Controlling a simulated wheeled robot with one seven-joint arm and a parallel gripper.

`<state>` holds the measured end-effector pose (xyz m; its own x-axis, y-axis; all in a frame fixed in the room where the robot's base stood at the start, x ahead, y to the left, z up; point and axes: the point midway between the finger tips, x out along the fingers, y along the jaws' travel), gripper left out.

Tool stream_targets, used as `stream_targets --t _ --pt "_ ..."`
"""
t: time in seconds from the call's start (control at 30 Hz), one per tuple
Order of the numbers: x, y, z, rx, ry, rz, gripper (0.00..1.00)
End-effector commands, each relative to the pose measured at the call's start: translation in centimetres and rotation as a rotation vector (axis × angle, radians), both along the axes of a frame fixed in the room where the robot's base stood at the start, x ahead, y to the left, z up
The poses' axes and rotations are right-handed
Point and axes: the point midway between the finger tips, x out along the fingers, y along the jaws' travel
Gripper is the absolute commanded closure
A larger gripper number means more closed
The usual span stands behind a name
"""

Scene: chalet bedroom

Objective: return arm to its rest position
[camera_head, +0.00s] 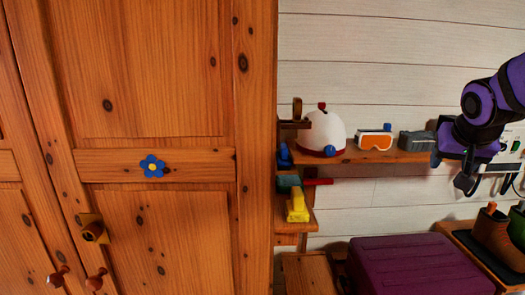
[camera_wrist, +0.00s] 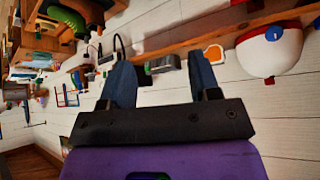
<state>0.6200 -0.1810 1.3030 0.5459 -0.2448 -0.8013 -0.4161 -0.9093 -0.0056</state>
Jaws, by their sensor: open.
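My gripper (camera_head: 461,178) is at the right of the head view, at the end of my purple and black arm, in front of the right end of a wooden wall shelf (camera_head: 360,157). In the wrist view my gripper (camera_wrist: 163,78) shows two dark fingers spread apart with nothing between them. It is open and empty. The wrist view is strongly tilted, with the shelf running across its upper part.
The shelf holds a white helmet (camera_head: 323,132), orange goggles (camera_head: 375,140) and a grey box (camera_head: 416,141). A wooden wardrobe (camera_head: 150,70) fills the left. A purple case (camera_head: 420,265) and brown boots (camera_head: 495,238) stand below the shelf.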

Motion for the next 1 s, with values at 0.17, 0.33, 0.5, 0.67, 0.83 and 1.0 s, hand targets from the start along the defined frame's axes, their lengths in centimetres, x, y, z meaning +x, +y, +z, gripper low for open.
stream_targets --t 0.17,0.33,0.5,0.67,0.83,1.0 --pt "-5.6 4.1 1.6 -0.002 0.050 0.107 0.43" --pt "-11.0 7.4 2.0 0.009 0.103 0.224 0.43" --pt "-15.7 9.8 1.8 0.023 0.146 0.339 0.43" --pt "-18.3 11.0 1.4 0.033 0.170 0.408 0.43" --pt "-19.1 11.3 1.3 0.036 0.179 0.431 0.43" --pt "-19.1 11.3 1.3 0.036 0.179 0.429 0.43"
